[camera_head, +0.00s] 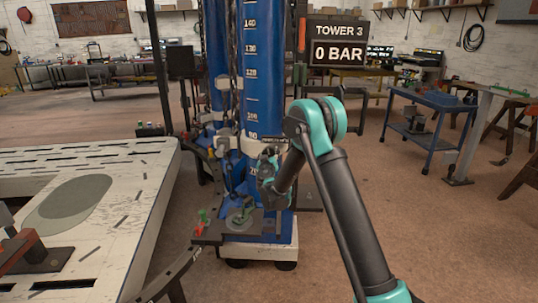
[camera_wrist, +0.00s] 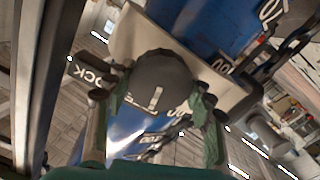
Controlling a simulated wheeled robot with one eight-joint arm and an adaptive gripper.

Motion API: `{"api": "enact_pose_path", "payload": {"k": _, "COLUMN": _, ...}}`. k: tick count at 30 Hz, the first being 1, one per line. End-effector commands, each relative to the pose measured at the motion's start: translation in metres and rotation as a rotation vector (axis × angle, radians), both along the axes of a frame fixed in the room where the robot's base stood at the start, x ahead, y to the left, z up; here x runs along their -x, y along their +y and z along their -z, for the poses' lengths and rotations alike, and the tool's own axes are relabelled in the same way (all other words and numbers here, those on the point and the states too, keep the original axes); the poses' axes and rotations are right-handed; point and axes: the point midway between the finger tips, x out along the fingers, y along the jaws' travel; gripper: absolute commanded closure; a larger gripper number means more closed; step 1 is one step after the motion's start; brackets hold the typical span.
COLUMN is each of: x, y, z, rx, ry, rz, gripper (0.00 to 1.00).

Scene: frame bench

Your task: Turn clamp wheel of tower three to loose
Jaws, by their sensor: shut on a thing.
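Tower three is a blue column (camera_head: 263,65) with white scale marks, on a white-edged base with dark feet. It also shows in the wrist view (camera_wrist: 200,25). In the wrist view the clamp wheel (camera_wrist: 162,82) is a dark round knob with a pale mark on its face. It sits against a light clamp band (camera_wrist: 135,35). A partly hidden label ending in "OCK" is at its left. My gripper (camera_wrist: 155,120) is shut on the wheel, with one green finger on each side. In the head view my gripper (camera_head: 268,175) is at the column's front and hides the wheel.
A sign (camera_head: 338,43) beside the column reads "TOWER 3" and "0 BAR". A pale slotted table (camera_head: 125,190) fills the left. A dark bracket with small red and green parts (camera_head: 203,222) stands low by the column. A blue cart (camera_head: 428,120) stands right; floor between is clear.

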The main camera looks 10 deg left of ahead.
Motion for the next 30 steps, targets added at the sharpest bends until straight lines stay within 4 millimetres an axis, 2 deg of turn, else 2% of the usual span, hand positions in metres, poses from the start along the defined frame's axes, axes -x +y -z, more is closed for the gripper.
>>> {"api": "enact_pose_path", "payload": {"k": 30, "x": 0.0003, "y": 0.0020, "z": 0.0019, "rx": 0.953, "ry": -0.068, "rz": -0.001, "gripper": 0.75}}
